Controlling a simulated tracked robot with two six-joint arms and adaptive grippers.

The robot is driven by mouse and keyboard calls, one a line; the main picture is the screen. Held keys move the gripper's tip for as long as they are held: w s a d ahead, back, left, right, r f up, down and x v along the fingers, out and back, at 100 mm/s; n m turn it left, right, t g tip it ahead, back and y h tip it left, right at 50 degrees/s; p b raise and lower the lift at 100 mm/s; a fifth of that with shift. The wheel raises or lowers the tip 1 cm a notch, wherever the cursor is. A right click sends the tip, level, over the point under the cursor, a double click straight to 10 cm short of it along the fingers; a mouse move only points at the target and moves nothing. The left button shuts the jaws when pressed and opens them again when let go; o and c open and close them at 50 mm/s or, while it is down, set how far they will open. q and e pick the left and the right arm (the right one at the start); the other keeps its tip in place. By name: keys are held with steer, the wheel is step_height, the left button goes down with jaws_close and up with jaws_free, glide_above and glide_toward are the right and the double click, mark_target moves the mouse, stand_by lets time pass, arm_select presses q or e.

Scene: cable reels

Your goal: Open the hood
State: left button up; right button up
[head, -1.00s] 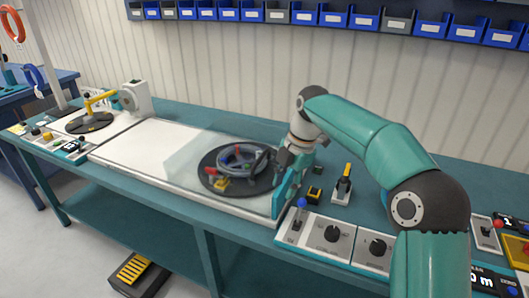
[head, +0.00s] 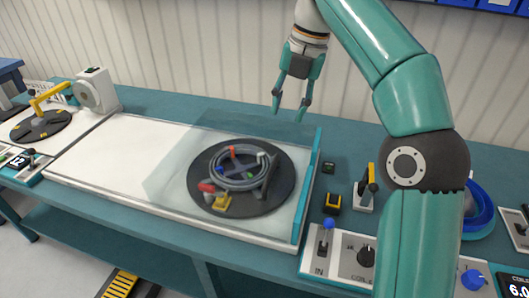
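The hood (head: 165,170) is a clear, see-through cover over the right part of the white bench bed, with a teal end panel (head: 306,188) on its right side. Under it sits a dark round turntable (head: 277,190) with a grey cable ring (head: 238,166) and small red, blue and yellow parts. The hood appears to cover the whole turntable. My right gripper (head: 290,114) points down with its two fingers apart, empty. In the picture it is above and behind the hood's right end, with no visible contact. My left gripper is out of view.
Right of the hood are a yellow-and-black button box (head: 332,203), a yellow-handled lever (head: 370,184) and a control panel (head: 344,244) with a blue-knobbed lever. A blue reel (head: 479,212) is partly behind my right arm. The white bed (head: 110,155) to the left is clear.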

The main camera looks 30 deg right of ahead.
mark_target(272, 167)
steer(key=f+b, duration=0.2)
steer(key=f, duration=0.3)
steer(key=w+a+f+b, duration=0.1)
steer(key=f+b, duration=0.1)
steer(key=f, duration=0.2)
steer(key=w+f+b, duration=0.1)
steer(key=f+b, duration=0.2)
steer(key=f, duration=0.2)
steer(key=shift+a+f, duration=0.2)
steer(key=shift+f, duration=0.15)
steer(key=shift+w+a+f, duration=0.1)
steer(key=shift+a+f, duration=0.05)
steer(key=shift+f, duration=0.65)
jaws_close()
